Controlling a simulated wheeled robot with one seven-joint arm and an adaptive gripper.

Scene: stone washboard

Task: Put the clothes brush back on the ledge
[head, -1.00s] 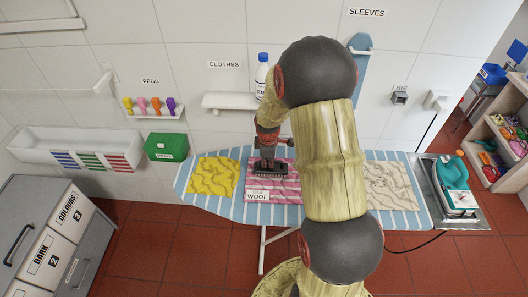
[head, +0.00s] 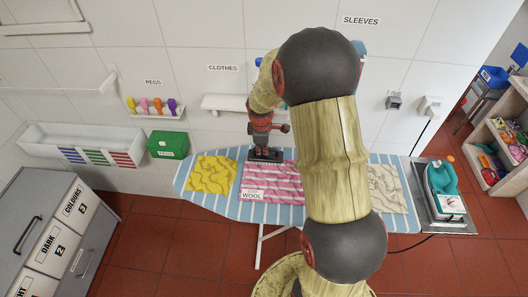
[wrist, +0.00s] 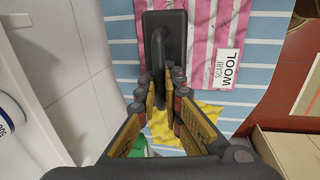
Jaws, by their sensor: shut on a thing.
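The clothes brush (head: 266,155) is dark, with a flat block and a raised handle. It shows over the pink striped scarf (head: 278,184) near the ironing board's back edge, and at the top of the wrist view (wrist: 172,22). My gripper (head: 262,141) is shut on the brush's handle, with both fingers around it in the wrist view (wrist: 163,88). Any gap between brush and cloth is hard to judge. The white ledge (head: 225,102) is on the wall under the CLOTHES label, behind and left of my gripper; my arm hides its right end.
The blue striped ironing board (head: 240,213) also bears a yellow cloth (head: 211,174), a beige cloth (head: 386,187) and a teal iron (head: 441,178) at its right end. A peg shelf (head: 158,113) and green box (head: 167,145) are left. A white bottle (wrist: 12,125) shows beside my gripper.

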